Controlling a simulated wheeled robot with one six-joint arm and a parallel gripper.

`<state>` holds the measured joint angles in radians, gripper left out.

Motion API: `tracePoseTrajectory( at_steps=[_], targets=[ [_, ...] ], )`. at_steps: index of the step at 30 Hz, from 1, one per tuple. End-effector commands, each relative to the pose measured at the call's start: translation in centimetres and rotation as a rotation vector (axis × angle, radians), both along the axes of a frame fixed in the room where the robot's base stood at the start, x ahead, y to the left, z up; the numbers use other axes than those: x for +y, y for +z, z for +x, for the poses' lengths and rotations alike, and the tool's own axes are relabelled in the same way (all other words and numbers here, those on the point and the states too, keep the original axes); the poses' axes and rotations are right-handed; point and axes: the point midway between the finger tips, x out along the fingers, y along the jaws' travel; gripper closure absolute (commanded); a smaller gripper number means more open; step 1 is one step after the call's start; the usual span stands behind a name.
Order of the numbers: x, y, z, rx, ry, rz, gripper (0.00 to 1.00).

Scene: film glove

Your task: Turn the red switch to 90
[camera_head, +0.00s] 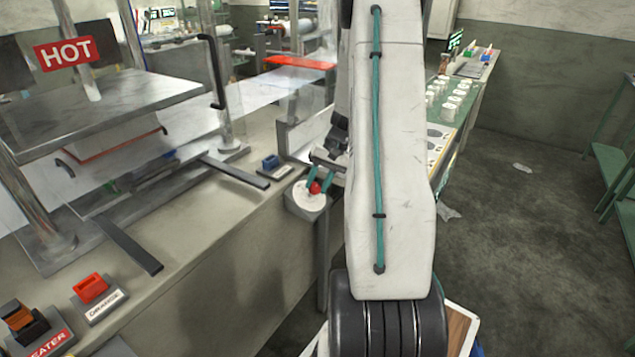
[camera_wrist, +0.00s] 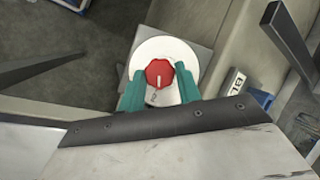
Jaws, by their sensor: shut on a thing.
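The red switch (camera_head: 315,188) is a small red knob on a round white dial (camera_head: 303,199), fixed to a grey box at the front corner of the bench. In the wrist view the red switch (camera_wrist: 159,74) shows a pale pointer line, and the white dial (camera_wrist: 163,46) surrounds it. My gripper (camera_head: 317,181) has teal fingers on both sides of the knob. In the wrist view my gripper (camera_wrist: 159,82) is shut on the knob. The dial's scale marks are too small to read, and the fingers hide part of the dial.
A press with a red HOT sign (camera_head: 66,53) stands on the bench at left. A blue switch (camera_head: 270,164) sits on the bench near the dial. Open floor lies at right.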

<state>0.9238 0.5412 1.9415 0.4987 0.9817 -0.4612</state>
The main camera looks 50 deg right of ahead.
Motion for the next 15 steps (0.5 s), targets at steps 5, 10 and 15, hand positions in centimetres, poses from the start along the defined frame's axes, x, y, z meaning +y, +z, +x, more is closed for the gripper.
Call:
tracePoseTrajectory(
  at_steps=[5,10,15],
  targets=[
    [-0.2,-0.03,-0.14,0.005,-0.124,0.069,0.89],
    [-0.2,-0.09,-0.18,0.008,-0.213,0.121,0.89],
    [-0.25,-0.11,-0.24,0.01,-0.273,0.154,0.89]
  ],
)
